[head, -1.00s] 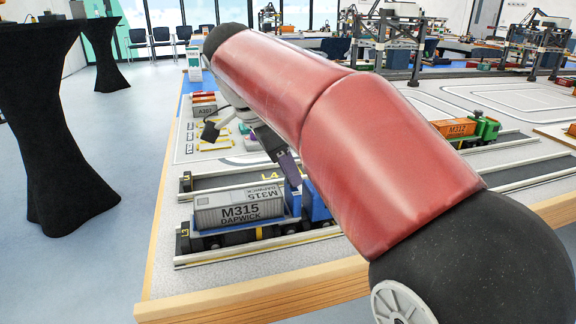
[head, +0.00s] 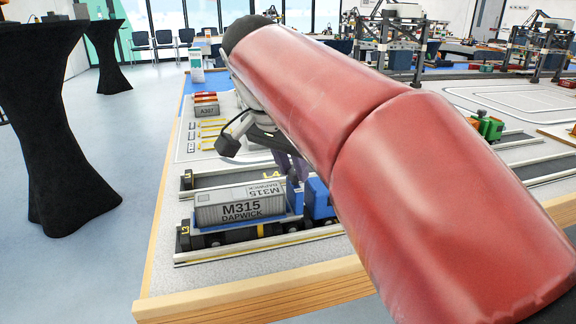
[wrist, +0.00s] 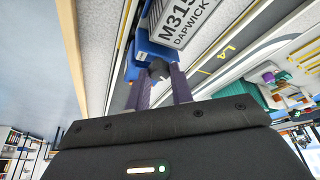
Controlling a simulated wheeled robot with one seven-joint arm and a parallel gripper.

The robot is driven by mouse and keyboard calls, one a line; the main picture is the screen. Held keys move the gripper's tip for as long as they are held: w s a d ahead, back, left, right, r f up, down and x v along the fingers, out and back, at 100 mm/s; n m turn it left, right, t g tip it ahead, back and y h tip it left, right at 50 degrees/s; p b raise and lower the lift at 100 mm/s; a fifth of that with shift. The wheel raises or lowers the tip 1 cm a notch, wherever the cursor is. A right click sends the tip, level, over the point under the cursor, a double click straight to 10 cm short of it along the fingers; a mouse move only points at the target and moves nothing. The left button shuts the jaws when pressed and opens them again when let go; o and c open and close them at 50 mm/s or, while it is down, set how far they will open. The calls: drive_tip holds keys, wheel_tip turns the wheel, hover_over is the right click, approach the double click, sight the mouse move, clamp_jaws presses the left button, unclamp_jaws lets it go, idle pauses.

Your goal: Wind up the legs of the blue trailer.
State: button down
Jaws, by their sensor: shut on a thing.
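The blue trailer (head: 293,200) stands in the lane at the table's near edge, carrying a grey container marked M315 DAPWICK (head: 240,209). A blue block (head: 318,198), which looks like the tractor's cab, stands at its right end, partly behind my arm. In the wrist view, the blue bodywork (wrist: 146,48) is beyond my fingertips, with the container (wrist: 185,20) above. My gripper (wrist: 160,76) has its purple fingers on either side of a small dark knob (wrist: 158,68) and is shut on it. The trailer's legs are not clearly visible. My arm hides much of the gripper in the head view.
Rails edge the lane, with another lane marked L4 (wrist: 228,50) beside it. A green vehicle (head: 487,127) stands at the right. Small containers (head: 207,109) and yellow-marked bays lie farther back. A wooden edge (head: 250,298) borders the table.

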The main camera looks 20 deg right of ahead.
drive_tip(key=n+y, duration=0.1)
drive_tip(key=n, duration=0.1)
drive_tip(key=n+t, duration=0.1)
drive_tip(key=n, duration=0.2)
drive_tip(key=shift+s+d+n+y, duration=0.15)
drive_tip(key=shift+n+y, duration=0.15)
drive_tip(key=shift+y, duration=0.1)
idle(0.4)
drive_tip(key=c, duration=1.2)
unclamp_jaws()
drive_tip(key=v, duration=0.7)
drive_tip(key=shift+s+r+p, duration=0.25)
drive_tip(key=shift+r+p, duration=0.1)
